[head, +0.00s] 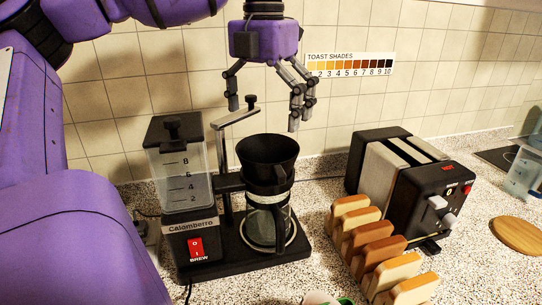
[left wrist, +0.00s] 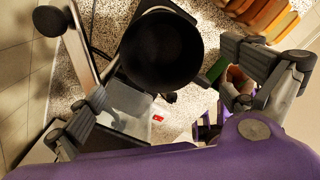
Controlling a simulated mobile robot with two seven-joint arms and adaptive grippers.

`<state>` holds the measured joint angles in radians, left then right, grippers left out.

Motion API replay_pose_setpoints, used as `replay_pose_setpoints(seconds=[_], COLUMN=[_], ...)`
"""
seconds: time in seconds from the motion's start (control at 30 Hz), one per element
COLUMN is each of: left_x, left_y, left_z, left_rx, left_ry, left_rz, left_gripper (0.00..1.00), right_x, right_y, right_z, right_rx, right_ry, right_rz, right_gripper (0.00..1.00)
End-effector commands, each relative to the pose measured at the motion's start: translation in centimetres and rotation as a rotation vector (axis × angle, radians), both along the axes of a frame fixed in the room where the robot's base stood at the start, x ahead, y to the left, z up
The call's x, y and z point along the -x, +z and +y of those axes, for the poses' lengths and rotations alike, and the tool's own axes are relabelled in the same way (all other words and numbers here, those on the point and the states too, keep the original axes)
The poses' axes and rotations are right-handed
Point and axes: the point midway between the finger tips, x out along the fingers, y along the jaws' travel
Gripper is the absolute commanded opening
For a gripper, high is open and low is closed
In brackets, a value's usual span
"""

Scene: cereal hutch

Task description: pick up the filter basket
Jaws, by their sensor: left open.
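The black filter basket (head: 268,160) sits on the coffee maker (head: 200,235), above the glass carafe (head: 268,222). In the left wrist view the round, dark basket (left wrist: 161,50) is seen from above, between the spread fingers. My left gripper (head: 270,105) hangs above the basket, pointing down, open and empty, not touching it. Its fingers also show at both sides of the left wrist view (left wrist: 165,95). My right gripper cannot be made out in either view.
A metal arm (head: 238,112) with a black knob rises from the coffee maker beside the basket. A water tank (head: 182,172) stands at its left. A toaster (head: 405,180) and a rack of several toast slices (head: 370,250) stand at the right. The tiled wall is close behind.

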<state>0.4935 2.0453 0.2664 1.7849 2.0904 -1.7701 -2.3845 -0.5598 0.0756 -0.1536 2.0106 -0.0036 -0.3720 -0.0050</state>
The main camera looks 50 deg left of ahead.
Motion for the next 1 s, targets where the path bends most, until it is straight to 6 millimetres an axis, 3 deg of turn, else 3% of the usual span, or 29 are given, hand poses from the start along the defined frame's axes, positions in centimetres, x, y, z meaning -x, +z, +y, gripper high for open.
replay_pose_setpoints(seconds=[0.27,0.6,0.9,1.0], left_x=[0.0,0.0,-0.1,-0.1], left_y=[-2.6,-7.1,-7.8,-7.8], left_z=[0.0,-0.1,-0.1,-0.1], left_rx=[0.002,0.0,0.0,0.0], left_ry=[-0.002,-0.001,0.0,0.0], left_rz=[0.0,0.001,-0.001,0.0], left_gripper=[1.0,1.0,1.0,0.87], right_x=[-0.2,-0.5,-0.6,-0.6], right_y=[0.5,1.3,1.4,1.4], right_z=[0.0,0.0,0.0,0.0], right_rx=[0.0,-0.002,-0.003,-0.003], right_ry=[-0.001,-0.003,-0.004,-0.004], right_rz=[-0.006,-0.016,-0.017,-0.017], right_gripper=[0.4,0.4,0.4,0.4])
